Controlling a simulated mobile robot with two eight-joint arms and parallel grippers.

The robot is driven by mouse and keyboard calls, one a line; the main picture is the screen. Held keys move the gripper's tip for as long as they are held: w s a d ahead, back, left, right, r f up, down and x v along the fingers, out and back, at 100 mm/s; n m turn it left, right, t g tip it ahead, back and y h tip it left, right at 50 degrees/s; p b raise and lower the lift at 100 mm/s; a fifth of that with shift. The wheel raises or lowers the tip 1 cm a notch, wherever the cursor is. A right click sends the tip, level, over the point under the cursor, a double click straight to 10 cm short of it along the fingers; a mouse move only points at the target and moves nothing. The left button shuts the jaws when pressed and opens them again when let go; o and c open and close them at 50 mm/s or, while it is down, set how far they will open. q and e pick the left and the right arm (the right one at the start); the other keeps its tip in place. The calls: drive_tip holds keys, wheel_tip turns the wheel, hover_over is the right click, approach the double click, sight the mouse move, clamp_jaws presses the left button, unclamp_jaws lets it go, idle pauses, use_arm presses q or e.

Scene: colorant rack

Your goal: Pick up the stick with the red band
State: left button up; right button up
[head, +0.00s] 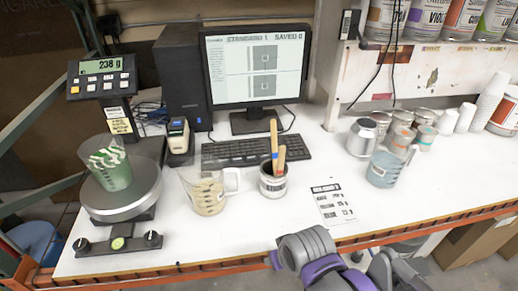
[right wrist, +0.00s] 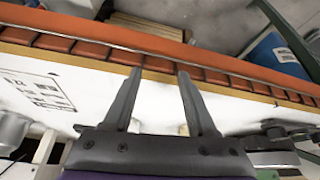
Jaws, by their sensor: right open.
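Two wooden sticks stand in a white can (head: 273,187) near the middle of the table. The left stick (head: 274,137) shows a blue band. The right stick (head: 281,156) leans beside it. My right gripper (right wrist: 159,72) is open and empty in the right wrist view, pointing toward the table's orange front edge. In the head view my right arm is at the bottom, in front of the can and apart from it. My left gripper is not in view.
A beaker (head: 206,194) stands left of the can, and a keyboard (head: 250,150) lies behind it. A printed card (head: 333,204) and a bluish pitcher (head: 381,170) are to the right. A scale (head: 122,203) holds a green-streaked cup (head: 109,168). The table's front right is clear.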

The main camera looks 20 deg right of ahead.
drive_tip(key=w+d+r+p, duration=0.1)
drive_tip(key=w+d+r, duration=0.3)
drive_tip(key=w+r, duration=0.75)
drive_tip(key=m+h, duration=0.1)
drive_tip(key=m, duration=0.1)
approach(280, 161)
drive_tip(key=shift+w+d+f+g, duration=0.2)
drive_tip(key=shift+w+d+g, duration=0.15)
drive_tip(key=shift+w, duration=0.3)
drive_tip(key=x, duration=0.5)
drive_tip(key=shift+w+d+f, duration=0.1)
drive_tip(key=shift+w+d, duration=0.1)
drive_tip(key=shift+w, duration=0.15)
drive_tip(key=shift+x, duration=2.6)
drive_tip(key=shift+s+a+f, duration=0.1)
drive_tip(key=shift+s+a, duration=0.1)
clamp_jaws()
